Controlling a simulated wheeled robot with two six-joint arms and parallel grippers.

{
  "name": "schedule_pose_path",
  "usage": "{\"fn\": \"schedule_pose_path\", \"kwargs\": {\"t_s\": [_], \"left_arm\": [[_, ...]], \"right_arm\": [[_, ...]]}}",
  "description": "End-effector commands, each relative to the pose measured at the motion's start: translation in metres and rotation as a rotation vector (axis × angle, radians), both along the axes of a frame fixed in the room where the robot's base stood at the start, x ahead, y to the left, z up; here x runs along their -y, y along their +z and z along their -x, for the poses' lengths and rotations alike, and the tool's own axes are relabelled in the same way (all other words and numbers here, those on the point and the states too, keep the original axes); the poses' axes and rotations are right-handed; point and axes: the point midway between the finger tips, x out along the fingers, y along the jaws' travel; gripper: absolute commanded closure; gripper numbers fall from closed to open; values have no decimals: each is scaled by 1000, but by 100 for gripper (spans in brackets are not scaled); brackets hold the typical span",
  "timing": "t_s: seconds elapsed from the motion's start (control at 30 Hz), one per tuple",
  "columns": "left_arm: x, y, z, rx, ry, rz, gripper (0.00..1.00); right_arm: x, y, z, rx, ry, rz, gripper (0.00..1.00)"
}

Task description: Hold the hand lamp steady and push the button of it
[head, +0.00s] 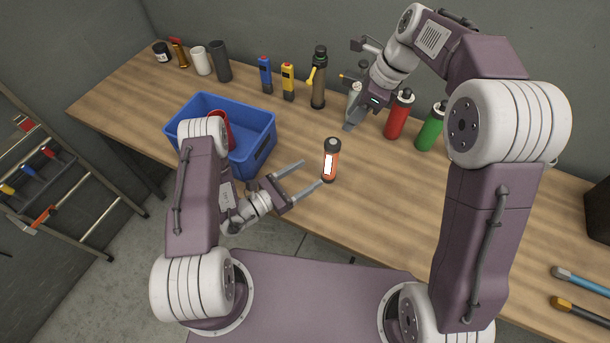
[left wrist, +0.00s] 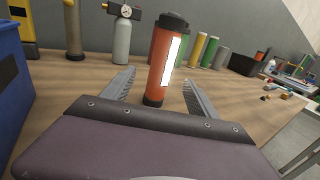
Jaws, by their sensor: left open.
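The hand lamp is probably the upright orange cylinder (head: 331,162) with a white panel and dark ends, standing on the workbench. It also shows in the left wrist view (left wrist: 161,62). I cannot make out its button. My left gripper (head: 312,174) is open and low over the bench, pointing at the lamp from the left. In the left wrist view its fingers (left wrist: 159,77) lie on either side of the lamp's lower part, with gaps on both sides. My right gripper (head: 350,86) is open, above and behind the lamp, apart from it.
A blue crate (head: 262,143) holding a red item stands left of the lamp. A grey gas bottle (head: 353,98) is partly hidden by my right gripper. Red (head: 397,118) and green (head: 431,130) bottles stand right of it. The bench (head: 400,200) right of the lamp is clear.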

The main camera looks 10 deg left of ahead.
Motion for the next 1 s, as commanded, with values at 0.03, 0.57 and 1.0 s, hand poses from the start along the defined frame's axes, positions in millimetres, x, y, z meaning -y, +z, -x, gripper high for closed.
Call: {"fn": "schedule_pose_path", "kwargs": {"t_s": [0.03, 0.57, 1.0], "left_arm": [[2, 0, -1, 1, -4, -1, 32], [64, 1, -58, 2, -9, -1, 32], [67, 1, -62, -1, -6, 1, 65]], "right_arm": [[0, 0, 0, 0, 0, 0, 64], [0, 0, 0, 0, 0, 0, 64], [0, 0, 0, 0, 0, 0, 64]]}}
